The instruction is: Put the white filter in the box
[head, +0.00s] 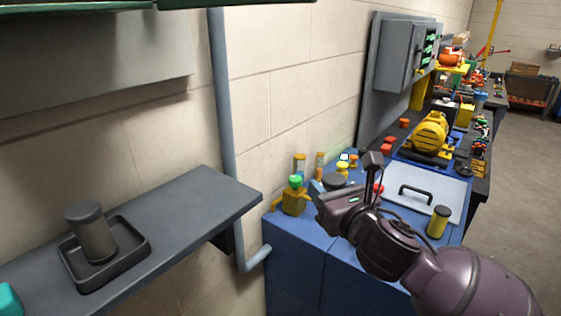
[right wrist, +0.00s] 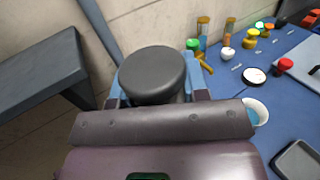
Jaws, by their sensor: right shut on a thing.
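My right gripper (head: 322,196) is over the blue bench in the head view. In the right wrist view, its blue fingers (right wrist: 197,80) are shut on a dark round-topped cylinder (right wrist: 152,72). I cannot tell which of these is the white filter. No box is plainly visible near the gripper. My left gripper is not in view.
A grey shelf (head: 200,200) at left bears a grey cylinder (head: 92,235) in a dark tray (head: 130,258).

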